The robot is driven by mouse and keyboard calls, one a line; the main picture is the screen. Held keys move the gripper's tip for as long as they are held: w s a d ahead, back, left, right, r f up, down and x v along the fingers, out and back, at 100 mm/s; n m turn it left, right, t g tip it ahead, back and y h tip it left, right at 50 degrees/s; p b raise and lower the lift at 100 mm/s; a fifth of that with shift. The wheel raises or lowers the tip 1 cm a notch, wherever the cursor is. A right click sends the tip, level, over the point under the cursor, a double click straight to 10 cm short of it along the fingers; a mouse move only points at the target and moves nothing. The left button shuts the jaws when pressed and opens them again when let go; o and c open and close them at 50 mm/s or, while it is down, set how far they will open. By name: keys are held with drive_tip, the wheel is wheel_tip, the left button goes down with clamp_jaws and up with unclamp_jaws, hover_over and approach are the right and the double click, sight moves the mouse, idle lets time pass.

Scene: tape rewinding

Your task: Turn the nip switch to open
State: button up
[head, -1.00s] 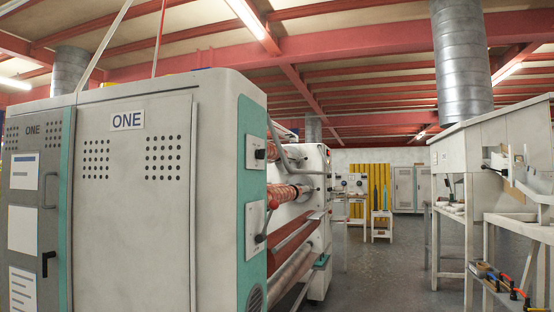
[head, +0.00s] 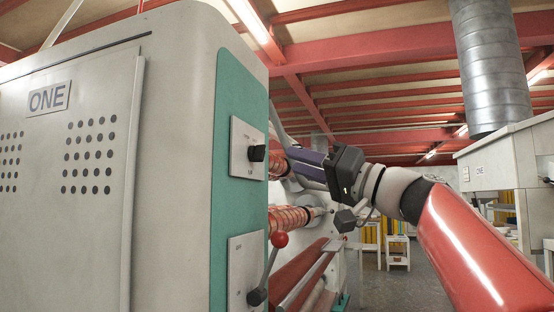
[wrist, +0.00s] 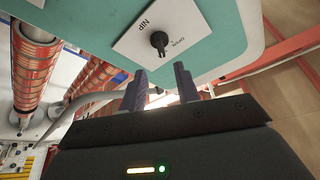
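The nip switch is a black knob (wrist: 159,40) on a white plate (wrist: 150,30) marked NIP, set in the teal strip of the machine. In the head view the knob (head: 256,153) stands out from the upper plate (head: 244,143) on the machine's side. In the head view my gripper (head: 291,157) is to the right of the knob.
A lower plate (head: 242,268) carries a lever with a red ball (head: 279,240). Patterned rollers (head: 291,219) lie behind the machine's side wall (head: 180,150). A metal tube (wrist: 90,133) runs behind my fingers.

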sight(265, 151)
drive_tip(key=p+x, duration=0.2)
drive_tip(key=x, duration=0.4)
drive_tip(key=shift+s+a+r, duration=0.1)
drive_tip(key=shift+a+r, duration=0.05)
drive_tip(key=shift+a, duration=0.05)
drive_tip(key=shift+w+a+p, duration=0.2)
drive_tip(key=shift+a+p, duration=0.1)
drive_tip(key=shift+a, duration=0.05)
drive_tip(key=shift+c, duration=0.4)
clamp_jaws()
